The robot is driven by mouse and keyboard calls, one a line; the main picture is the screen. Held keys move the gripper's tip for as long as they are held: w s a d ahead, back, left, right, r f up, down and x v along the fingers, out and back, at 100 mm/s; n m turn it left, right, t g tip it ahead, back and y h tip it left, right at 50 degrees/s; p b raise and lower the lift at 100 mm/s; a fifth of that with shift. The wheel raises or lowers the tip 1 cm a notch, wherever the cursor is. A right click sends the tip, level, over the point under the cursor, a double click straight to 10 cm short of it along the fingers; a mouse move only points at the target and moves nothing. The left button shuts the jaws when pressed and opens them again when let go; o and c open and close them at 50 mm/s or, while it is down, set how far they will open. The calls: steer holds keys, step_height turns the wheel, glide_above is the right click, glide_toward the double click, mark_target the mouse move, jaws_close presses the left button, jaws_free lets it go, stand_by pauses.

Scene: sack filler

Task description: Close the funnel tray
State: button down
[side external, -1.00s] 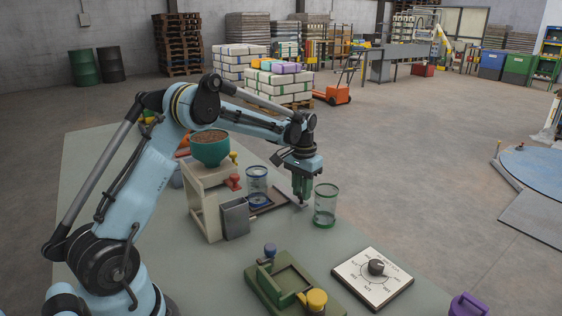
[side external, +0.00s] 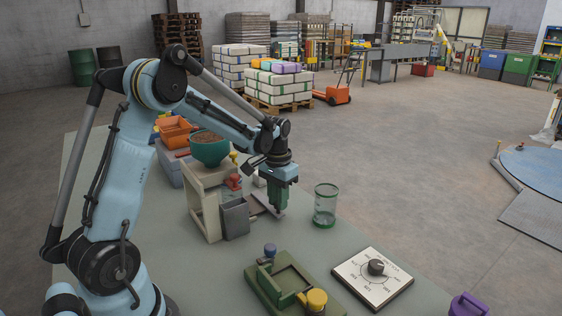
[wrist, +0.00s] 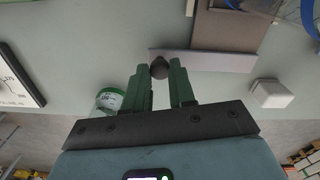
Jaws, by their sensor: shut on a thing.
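The funnel (side external: 209,152) is a teal bowl of brown grain on a beige stand (side external: 207,211). The tray beside it shows in the wrist view as a brown plate (wrist: 226,30) with a grey front strip (wrist: 212,61) and a small dark knob (wrist: 159,67). My gripper (side external: 279,211) is at the tray's outer end, its green fingers shut on the knob; the fingertips also show in the wrist view (wrist: 161,75). In the side view my gripper and wrist hide part of the tray.
A green-rimmed clear jar (side external: 325,206) stands just right of my gripper. A grey bin (side external: 235,218) is in front of the stand. A green fixture (side external: 285,285) and a dial plate (side external: 373,279) lie nearer. A white block (wrist: 272,93) is close to the tray.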

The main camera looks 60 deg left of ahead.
steer(key=c, duration=0.9)
jaws_free()
steer(key=shift+c, duration=0.2)
steer(key=shift+r, duration=0.1)
step_height(320, 180, up, 12)
steer(key=shift+c, duration=0.4)
